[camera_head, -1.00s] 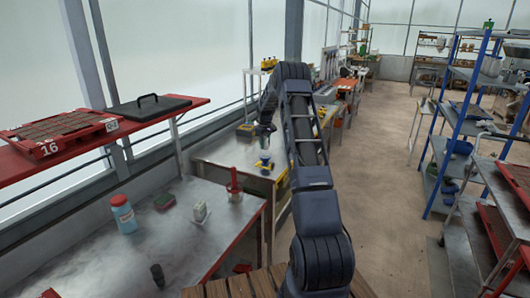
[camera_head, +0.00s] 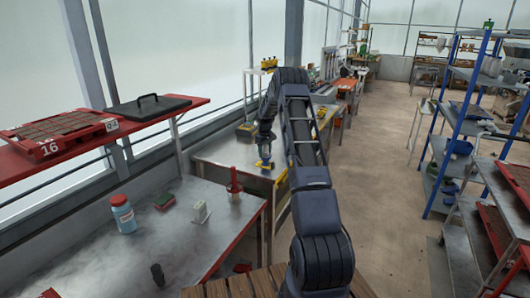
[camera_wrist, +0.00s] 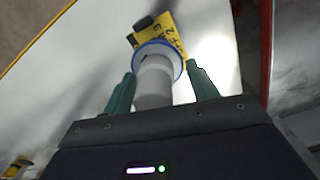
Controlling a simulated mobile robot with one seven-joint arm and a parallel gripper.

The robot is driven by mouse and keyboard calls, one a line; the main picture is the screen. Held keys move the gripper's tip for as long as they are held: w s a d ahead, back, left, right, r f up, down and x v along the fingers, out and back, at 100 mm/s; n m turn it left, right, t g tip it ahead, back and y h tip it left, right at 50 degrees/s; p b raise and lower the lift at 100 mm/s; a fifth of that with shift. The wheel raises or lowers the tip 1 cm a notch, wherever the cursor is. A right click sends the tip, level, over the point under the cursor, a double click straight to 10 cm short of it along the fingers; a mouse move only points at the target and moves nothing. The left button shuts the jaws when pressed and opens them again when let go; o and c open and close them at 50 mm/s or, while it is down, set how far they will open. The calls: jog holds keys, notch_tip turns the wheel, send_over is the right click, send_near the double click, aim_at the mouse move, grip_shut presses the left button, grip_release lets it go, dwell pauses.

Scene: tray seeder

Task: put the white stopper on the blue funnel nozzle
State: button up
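My gripper (camera_wrist: 161,70) is over the second table, its two green fingers spread apart in the wrist view. A pale grey-white cylinder (camera_wrist: 154,90) stands between the fingers, close to the left one, with a gap to the right one. Beyond it is a wider pale disc with a blue rim (camera_wrist: 180,67). I cannot tell whether the cylinder is the stopper or part of the funnel. In the head view my gripper (camera_head: 265,148) is just above a small blue item (camera_head: 265,160), likely the funnel, by a yellow piece (camera_head: 265,167). The cylinder's near end is hidden by my gripper.
A yellow tag with black marks (camera_wrist: 165,28) lies beside the blue-rimmed disc. A blue shelf rack (camera_head: 450,130) stands right.

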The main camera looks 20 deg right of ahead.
notch_tip(320, 180, up, 12)
jog(key=shift+r, duration=0.1)
jog(key=s+a+r+m+t, duration=0.1)
jog(key=s+a+r, duration=0.4)
jog(key=s+r, duration=0.8)
jog(key=s+a+r+m+t, duration=0.15)
jog(key=s+a+r, duration=0.25)
jog(key=s+r, duration=0.9)
jog(key=s+a+f+m, duration=0.1)
jog(key=s+f, duration=0.1)
jog(key=s, duration=0.9)
jog(key=s+a+f+m+t, duration=0.1)
jog(key=s+a+f, duration=0.1)
jog(key=s, duration=1)
jog(key=s+a+f+m+t, duration=0.1)
jog(key=s+f, duration=0.2)
jog(key=s, duration=0.9)
jog(key=shift+s+a, duration=0.15)
jog(key=shift+s, duration=0.1)
